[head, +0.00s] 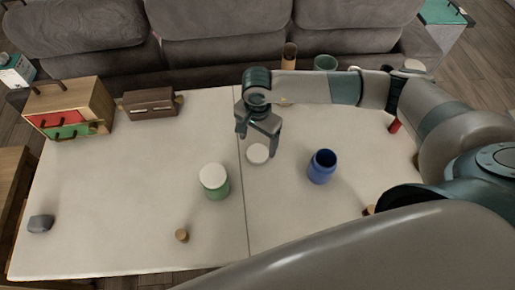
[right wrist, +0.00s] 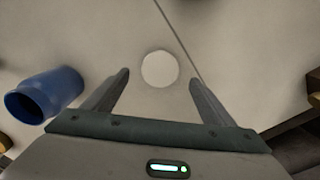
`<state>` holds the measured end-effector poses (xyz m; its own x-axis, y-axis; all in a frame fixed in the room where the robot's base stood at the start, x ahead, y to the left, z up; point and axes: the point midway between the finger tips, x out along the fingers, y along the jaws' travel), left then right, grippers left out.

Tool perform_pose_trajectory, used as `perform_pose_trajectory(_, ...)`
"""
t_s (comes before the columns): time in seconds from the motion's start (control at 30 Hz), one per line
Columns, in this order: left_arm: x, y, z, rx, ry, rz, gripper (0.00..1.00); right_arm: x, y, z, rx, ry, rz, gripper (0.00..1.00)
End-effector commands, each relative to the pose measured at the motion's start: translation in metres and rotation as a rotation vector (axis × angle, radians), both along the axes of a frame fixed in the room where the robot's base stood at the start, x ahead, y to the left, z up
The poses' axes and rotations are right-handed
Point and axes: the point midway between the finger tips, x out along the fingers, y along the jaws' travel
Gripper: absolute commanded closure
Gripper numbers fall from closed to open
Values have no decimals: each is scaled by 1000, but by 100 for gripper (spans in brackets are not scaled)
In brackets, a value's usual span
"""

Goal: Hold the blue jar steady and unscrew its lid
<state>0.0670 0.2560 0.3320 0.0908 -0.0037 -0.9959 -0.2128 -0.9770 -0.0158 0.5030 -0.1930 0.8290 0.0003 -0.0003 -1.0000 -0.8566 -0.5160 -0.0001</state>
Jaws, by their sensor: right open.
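The blue jar (head: 321,167) stands upright on the table with its mouth open and no lid on it. It also shows at the left of the right wrist view (right wrist: 45,95). A round white lid (head: 258,154) lies flat on the table to the left of the blue jar. My right gripper (head: 258,143) is open and empty above the white lid. In the right wrist view the lid (right wrist: 160,69) shows between and beyond the two fingers, apart from both. My left gripper is not in view.
A green jar with a white lid (head: 214,181) stands left of the lid. A small wooden piece (head: 182,235) and a grey block (head: 40,223) lie nearer the front. A drawer box (head: 70,110) and brown case (head: 149,103) stand at the back left. The left middle is clear.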

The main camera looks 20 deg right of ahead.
Motion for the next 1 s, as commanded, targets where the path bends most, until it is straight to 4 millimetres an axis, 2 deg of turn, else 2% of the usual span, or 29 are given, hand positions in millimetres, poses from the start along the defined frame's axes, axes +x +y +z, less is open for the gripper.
perform_pose_trajectory(0.03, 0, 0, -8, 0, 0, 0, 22, 2, 0, 7, 2, -5, 1, 22)
perform_pose_trajectory(0.2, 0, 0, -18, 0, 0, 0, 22, 1, 0, 37, 2, -3, 1, 22)
perform_pose_trajectory(0.4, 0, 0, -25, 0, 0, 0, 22, 1, 0, 61, 1, -2, 0, 22)
perform_pose_trajectory(0.6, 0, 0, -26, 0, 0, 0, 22, 0, 0, 69, 0, 0, 0, 22)
perform_pose_trajectory(1.0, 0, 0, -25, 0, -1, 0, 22, 0, 0, 69, 1, 1, 0, 22)
